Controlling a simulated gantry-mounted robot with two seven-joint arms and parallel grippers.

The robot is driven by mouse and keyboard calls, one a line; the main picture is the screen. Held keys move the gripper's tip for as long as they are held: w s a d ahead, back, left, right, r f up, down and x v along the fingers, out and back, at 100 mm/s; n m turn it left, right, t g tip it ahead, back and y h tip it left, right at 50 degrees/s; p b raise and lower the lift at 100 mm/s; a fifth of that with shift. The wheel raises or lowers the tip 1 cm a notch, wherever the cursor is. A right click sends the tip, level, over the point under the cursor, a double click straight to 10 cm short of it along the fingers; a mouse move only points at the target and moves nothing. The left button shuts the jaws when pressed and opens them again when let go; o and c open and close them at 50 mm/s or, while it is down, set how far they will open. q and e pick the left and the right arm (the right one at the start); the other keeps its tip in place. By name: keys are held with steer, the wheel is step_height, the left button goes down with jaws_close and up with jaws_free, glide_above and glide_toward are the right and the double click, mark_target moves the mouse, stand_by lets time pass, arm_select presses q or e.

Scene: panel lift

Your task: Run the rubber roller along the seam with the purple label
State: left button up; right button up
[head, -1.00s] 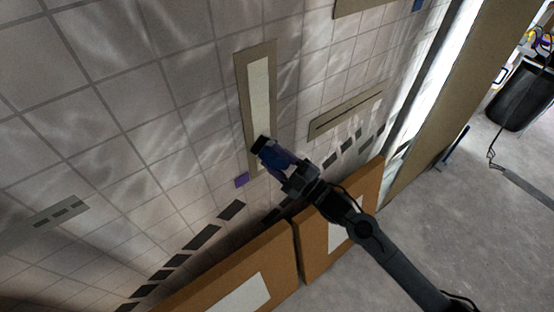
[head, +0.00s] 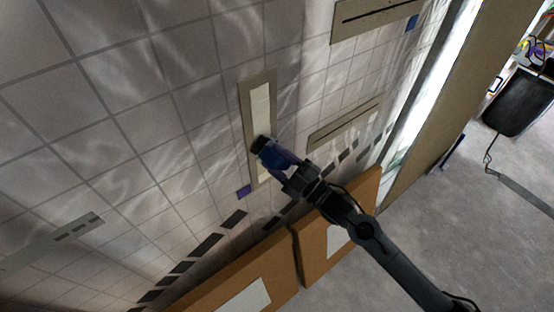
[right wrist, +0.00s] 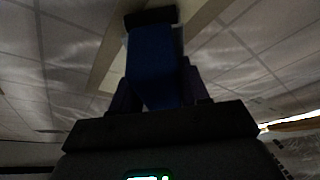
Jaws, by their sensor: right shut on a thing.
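The seam is a pale strip (head: 260,101) on a long tan backing (head: 244,96) on the tiled wall. The purple label (head: 244,191) is on the wall beside the seam's lower end. My right gripper (head: 284,165) is shut on the blue handle (head: 275,153) of the rubber roller. The roller's black head (head: 259,143) overlaps the lower half of the strip; I cannot tell if it presses on it. In the right wrist view the handle (right wrist: 153,65) stands up from the gripper with the black head (right wrist: 150,17) at its top. My left gripper is out of view.
Slotted tan plates are at the upper right (head: 372,20) and right (head: 345,123) of the seam, the upper one with a blue label (head: 412,22). A grey plate (head: 75,233) is at left. Brown boxes (head: 225,277) stand below. A black bin (head: 520,100) stands on open floor.

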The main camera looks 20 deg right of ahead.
mark_target(277, 153)
steer(key=shift+r+p, duration=1.65)
steer(key=shift+r, duration=0.6)
steer(key=shift+r+p, duration=2.35)
steer(key=shift+r, duration=0.4)
steer(key=shift+r+p, duration=0.95)
steer(key=shift+r, duration=0.2)
step_height(277, 153, up, 6)
steer(key=p, duration=0.5)
steer(key=shift+r, duration=0.2)
steer(key=shift+f, duration=0.1)
steer(key=shift+f, duration=0.1)
